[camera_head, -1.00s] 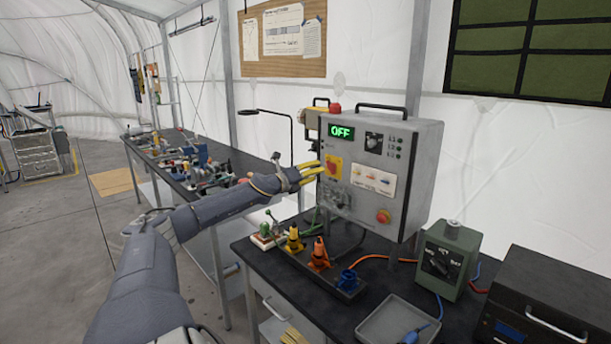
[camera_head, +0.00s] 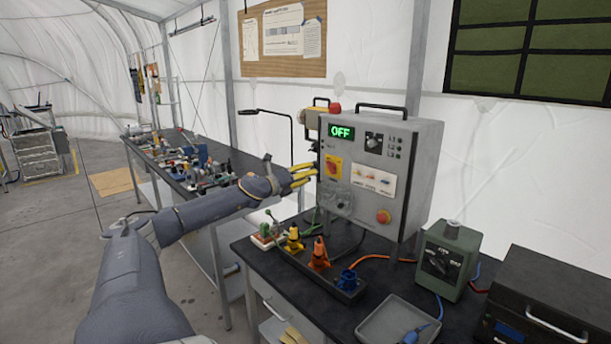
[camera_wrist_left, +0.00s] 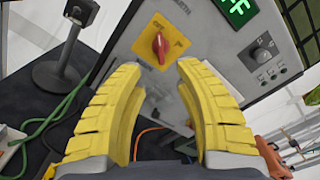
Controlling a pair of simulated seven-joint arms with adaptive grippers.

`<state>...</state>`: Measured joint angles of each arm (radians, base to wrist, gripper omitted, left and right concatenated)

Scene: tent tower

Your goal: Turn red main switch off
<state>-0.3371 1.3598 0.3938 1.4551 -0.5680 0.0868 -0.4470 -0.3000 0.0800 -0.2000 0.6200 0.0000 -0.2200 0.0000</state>
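The red main switch (camera_head: 332,167) is a red knob on a yellow plate, on the left of the grey control box's front. It also shows in the left wrist view (camera_wrist_left: 160,46). The box's green display (camera_head: 341,132) reads OFF. My left gripper (camera_head: 315,174) has yellow fingers and is just left of the switch, apart from it. In the left wrist view my left gripper (camera_wrist_left: 158,68) is open, with the red knob beyond and between the fingertips and nothing held. My right gripper is in neither view.
The grey control box (camera_head: 418,170) stands on the black bench (camera_head: 270,285). Below it is a rack with yellow, orange and blue connectors (camera_head: 319,255). A green box (camera_head: 447,262), grey tray (camera_head: 372,325) and black case (camera_head: 545,290) are to the right.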

